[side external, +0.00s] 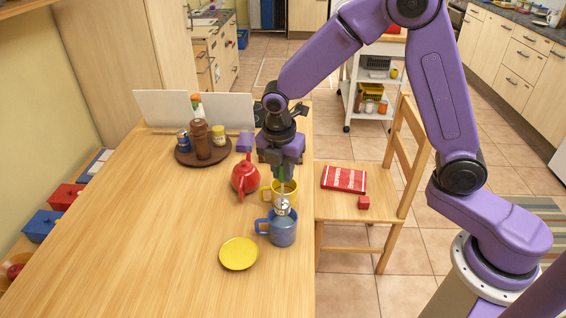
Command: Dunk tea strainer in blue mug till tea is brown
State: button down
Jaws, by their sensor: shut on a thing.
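The blue mug (284,234) stands upright near the right edge of the table, its handle to the left. My gripper (284,178) points down above the mug and is shut on the tea strainer (283,208). The strainer is small and silvery and hangs below the fingers at the mug's mouth. I cannot tell whether its lower end is inside the mug or just above it. The mug's contents and the tea's colour are hidden from this view.
A yellow mug (268,191) stands just behind the blue mug, partly hidden by my gripper. A red teapot (245,179) is to the left. A yellow plate (239,254) lies in front. A dark round tray (184,158) holds several containers. The table's left front is clear.

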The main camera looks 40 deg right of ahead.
aim_at(283, 200)
jog(key=shift+f, duration=4.55)
jog(key=shift+r, duration=0.75)
jog(key=shift+f, duration=0.1)
jog(key=shift+f, duration=0.7)
jog(key=shift+r, duration=0.1)
jog(key=shift+r, duration=0.7)
